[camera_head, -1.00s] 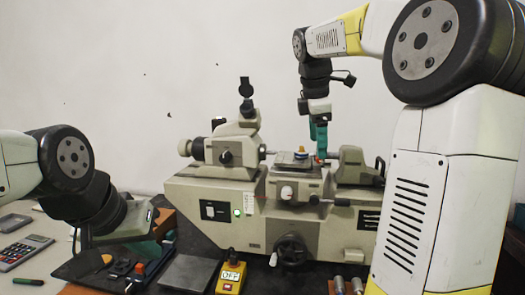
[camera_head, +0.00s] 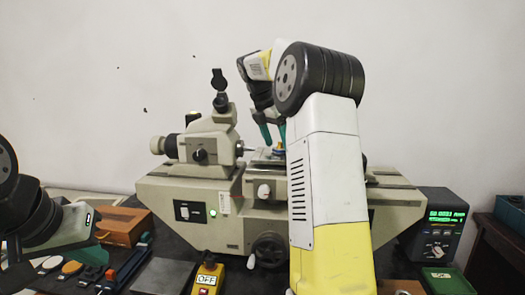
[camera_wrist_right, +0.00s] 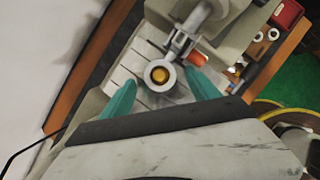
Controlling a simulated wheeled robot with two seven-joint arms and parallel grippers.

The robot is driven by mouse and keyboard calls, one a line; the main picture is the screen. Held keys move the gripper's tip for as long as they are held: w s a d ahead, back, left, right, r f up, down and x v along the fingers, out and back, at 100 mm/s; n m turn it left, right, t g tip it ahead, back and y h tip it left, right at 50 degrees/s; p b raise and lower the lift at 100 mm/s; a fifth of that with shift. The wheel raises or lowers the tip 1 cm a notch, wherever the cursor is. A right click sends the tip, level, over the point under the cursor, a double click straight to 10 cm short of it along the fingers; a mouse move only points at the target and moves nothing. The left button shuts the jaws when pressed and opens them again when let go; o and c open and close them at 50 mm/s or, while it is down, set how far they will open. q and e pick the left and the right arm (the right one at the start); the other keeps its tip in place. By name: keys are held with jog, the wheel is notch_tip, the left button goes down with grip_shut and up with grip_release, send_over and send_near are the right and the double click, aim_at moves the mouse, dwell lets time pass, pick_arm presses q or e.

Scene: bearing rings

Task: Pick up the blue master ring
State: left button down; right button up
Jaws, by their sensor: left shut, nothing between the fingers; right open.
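A small blue piece with yellow at its middle, which I take for the blue master ring (camera_head: 278,151), is on the machine's stage in the head view. In the right wrist view a pale ring with a yellow centre (camera_wrist_right: 160,75) lies between my fingers; its blue colour does not show there. My right gripper (camera_head: 274,138) is open, pointing down, with one teal finger on each side of the ring. It also shows in the right wrist view (camera_wrist_right: 159,88). I cannot tell whether the fingers touch it. My left gripper (camera_head: 92,255) is shut and empty at the lower left.
The beige measuring machine (camera_head: 155,200) fills the middle, its spindle close to the ring. My right arm hides its right part. A yellow OFF switch box (camera_head: 207,279) stands in front. A wooden box (camera_head: 122,226) is at left, a digital readout (camera_head: 440,222) at right.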

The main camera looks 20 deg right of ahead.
jog(key=shift+d+f, duration=0.1)
jog(key=shift+f, duration=0.25)
jog(key=shift+c, duration=0.4)
jog(key=c, duration=1.4)
grip_shut()
jog(key=shift+r, duration=0.2)
